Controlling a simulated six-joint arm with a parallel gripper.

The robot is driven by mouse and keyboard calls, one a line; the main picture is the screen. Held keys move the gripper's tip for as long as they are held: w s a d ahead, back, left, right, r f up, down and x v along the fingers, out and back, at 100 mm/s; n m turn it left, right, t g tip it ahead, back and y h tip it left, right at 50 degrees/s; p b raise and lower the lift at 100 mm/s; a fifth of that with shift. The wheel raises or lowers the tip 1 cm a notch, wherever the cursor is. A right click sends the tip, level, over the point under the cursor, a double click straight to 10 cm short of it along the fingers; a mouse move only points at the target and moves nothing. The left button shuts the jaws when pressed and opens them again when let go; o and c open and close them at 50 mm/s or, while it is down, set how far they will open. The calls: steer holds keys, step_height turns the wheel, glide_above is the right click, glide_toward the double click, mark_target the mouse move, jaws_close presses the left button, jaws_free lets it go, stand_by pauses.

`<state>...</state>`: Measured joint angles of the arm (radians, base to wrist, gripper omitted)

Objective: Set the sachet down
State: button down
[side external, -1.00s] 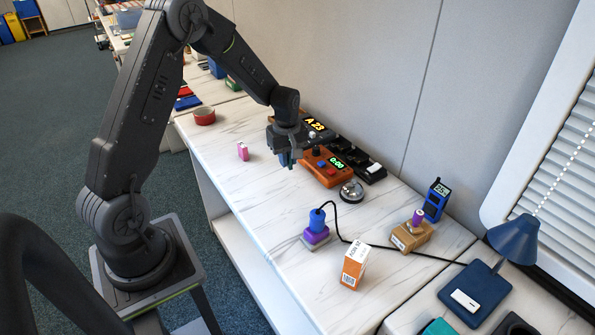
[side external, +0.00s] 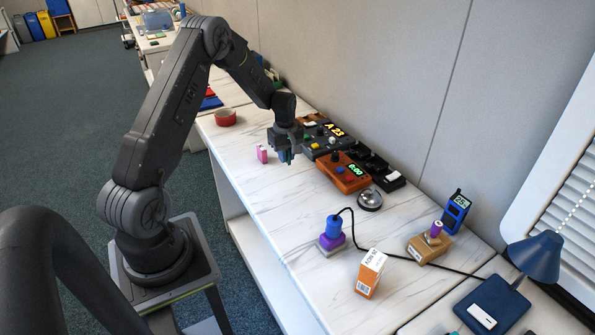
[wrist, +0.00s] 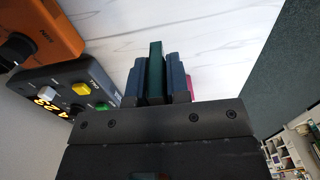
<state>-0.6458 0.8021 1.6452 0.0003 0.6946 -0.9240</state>
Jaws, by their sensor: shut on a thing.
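My gripper (side external: 286,157) points down over the white marble-patterned worktop (side external: 285,205), just right of a small pink block. In the wrist view its two blue fingertips (wrist: 154,82) are shut on a flat dark green sachet (wrist: 155,68), which sticks out between them. In the side view the fingers mostly hide the sachet; only a teal sliver shows. I cannot tell whether its lower edge touches the worktop.
The pink block (side external: 262,153) is close left of the gripper. An orange control box (side external: 345,174) and a dark one (side external: 313,146) stand to the right. A red bowl (side external: 226,117) is behind. A blue-and-purple object (side external: 332,235) and an orange carton (side external: 370,272) stand in front. Bare worktop lies between.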

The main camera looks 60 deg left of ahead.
mark_target(298, 177)
steer(key=w+d+f, duration=0.2)
steer(key=w, duration=0.1)
steer(key=shift+f, duration=2.05)
steer(key=shift+f, duration=0.15)
steer(key=c, duration=1.1)
jaws_free()
